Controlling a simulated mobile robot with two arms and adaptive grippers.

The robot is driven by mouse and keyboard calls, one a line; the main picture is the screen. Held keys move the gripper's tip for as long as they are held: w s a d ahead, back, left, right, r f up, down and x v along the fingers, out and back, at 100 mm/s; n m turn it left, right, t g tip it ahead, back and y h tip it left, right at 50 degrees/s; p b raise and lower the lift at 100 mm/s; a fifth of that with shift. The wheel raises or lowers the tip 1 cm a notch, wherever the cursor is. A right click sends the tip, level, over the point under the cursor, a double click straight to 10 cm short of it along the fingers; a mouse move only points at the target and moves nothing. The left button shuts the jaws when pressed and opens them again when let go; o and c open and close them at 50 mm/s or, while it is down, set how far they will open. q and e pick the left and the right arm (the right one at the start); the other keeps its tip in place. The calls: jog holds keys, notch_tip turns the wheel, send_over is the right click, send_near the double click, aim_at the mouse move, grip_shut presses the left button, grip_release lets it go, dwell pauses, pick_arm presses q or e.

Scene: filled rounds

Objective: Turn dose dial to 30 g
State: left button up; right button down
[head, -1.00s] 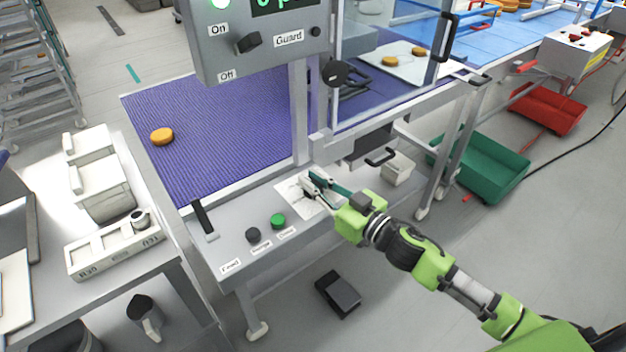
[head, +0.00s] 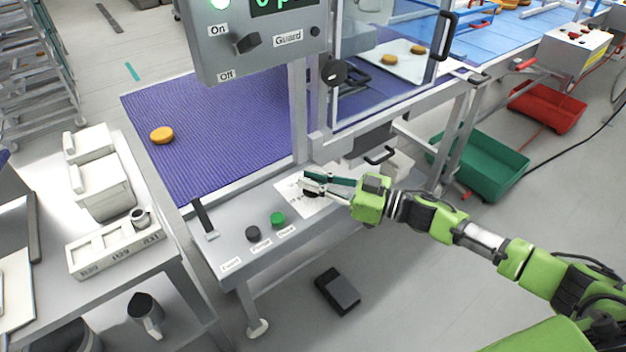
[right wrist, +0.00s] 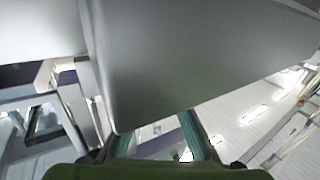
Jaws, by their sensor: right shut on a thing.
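The dose dial (head: 310,194) is a small dark knob on a white scale sheet (head: 290,197) on the grey front ledge of the machine. My right gripper (head: 307,184) is shut on the dial, with its fingers pointing left. The fingers cover much of the knob, so I cannot read its pointer or the scale marks. In the right wrist view the teal fingers (right wrist: 160,135) show at the bottom, and the dial cannot be made out there. My left gripper is not in view.
A green button (head: 278,219) and a black knob (head: 253,233) sit left on the ledge. A grey control box (head: 255,45) hangs above. A purple belt (head: 225,130) carries one orange round (head: 162,135). A green crate (head: 490,165) stands at right, a black pedal (head: 338,291) below.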

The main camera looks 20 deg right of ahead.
jog(key=c, duration=2)
grip_release()
jog(key=v, duration=1.2)
